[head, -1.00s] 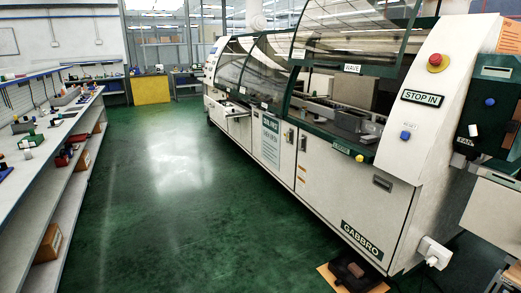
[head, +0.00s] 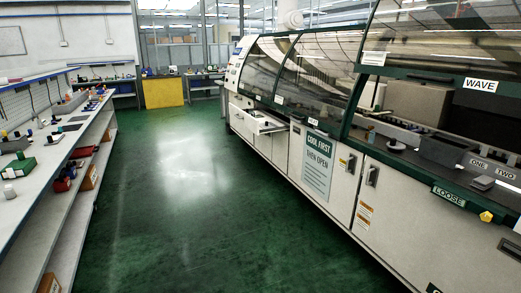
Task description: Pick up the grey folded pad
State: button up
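A small grey, flat, folded-looking piece (head: 482,183) lies on the machine's front ledge at the right of the head view, below the labels ONE and TWO. It could be the grey folded pad, but it is too small to be sure. A dark grey open box (head: 447,149) stands just behind and left of it. My gripper is not in view, so its state does not show.
The long white machine (head: 415,215) runs along the right, its clear hood (head: 440,50) raised above the ledge. A yellow knob (head: 486,216) and a LOOSE label sit at the ledge edge. A cluttered workbench (head: 40,190) lines the left. The green floor (head: 190,200) between is clear.

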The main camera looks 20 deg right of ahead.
aim_at(484, 182)
jog(key=i+z, duration=0.15)
jog(key=i, duration=0.5)
jog(key=i+j+z, duration=0.1)
jog(key=i, duration=0.5)
jog(key=i+j+z, duration=0.15)
jog(key=i, duration=0.5)
